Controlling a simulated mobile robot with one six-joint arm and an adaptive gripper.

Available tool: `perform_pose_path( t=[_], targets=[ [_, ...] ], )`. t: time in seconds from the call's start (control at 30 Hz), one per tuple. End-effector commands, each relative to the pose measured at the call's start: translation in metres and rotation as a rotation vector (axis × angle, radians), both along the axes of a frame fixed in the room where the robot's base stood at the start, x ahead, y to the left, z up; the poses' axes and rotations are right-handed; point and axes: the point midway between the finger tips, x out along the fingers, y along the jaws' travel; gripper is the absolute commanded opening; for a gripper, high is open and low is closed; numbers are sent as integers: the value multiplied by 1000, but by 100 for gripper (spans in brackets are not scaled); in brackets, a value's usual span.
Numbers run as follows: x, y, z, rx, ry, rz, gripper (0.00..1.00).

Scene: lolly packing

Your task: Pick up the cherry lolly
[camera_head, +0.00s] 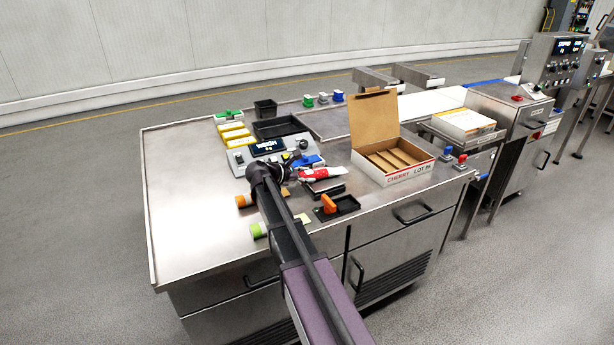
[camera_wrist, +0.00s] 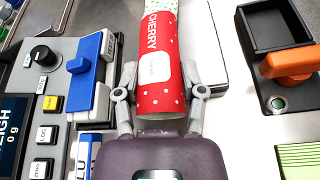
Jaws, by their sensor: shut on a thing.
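The cherry lolly (camera_wrist: 160,62) is in a red wrapper with white dots, a "CHERRY" label and a pale green end. My gripper (camera_wrist: 160,88) has one finger on each side of the wrapper, near its lower end, and is shut on it. In the head view the lolly (camera_head: 322,173) shows as a small red and white piece at the end of my gripper (camera_head: 300,170), just right of the scale. I cannot tell whether it is clear of the surface below.
An open carton (camera_head: 405,178) marked "CHERRY", with dividers, stands to the right. The scale (camera_head: 255,151) is at the left. A black device with an orange lever (camera_head: 329,204) is in front. Blue-handled hardware (camera_wrist: 82,66) lies close left.

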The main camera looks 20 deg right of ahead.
Motion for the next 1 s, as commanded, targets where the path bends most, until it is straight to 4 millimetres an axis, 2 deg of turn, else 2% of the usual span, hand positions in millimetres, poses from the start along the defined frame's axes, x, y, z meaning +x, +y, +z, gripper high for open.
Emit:
perform_pose_path(
  t=[0.37,0.8,1.0],
  targets=[
    [0,0,33,-1,0,1,0],
    [-103,3,39,-1,0,1,0],
    [-137,4,42,-2,0,2,0]
  ],
)
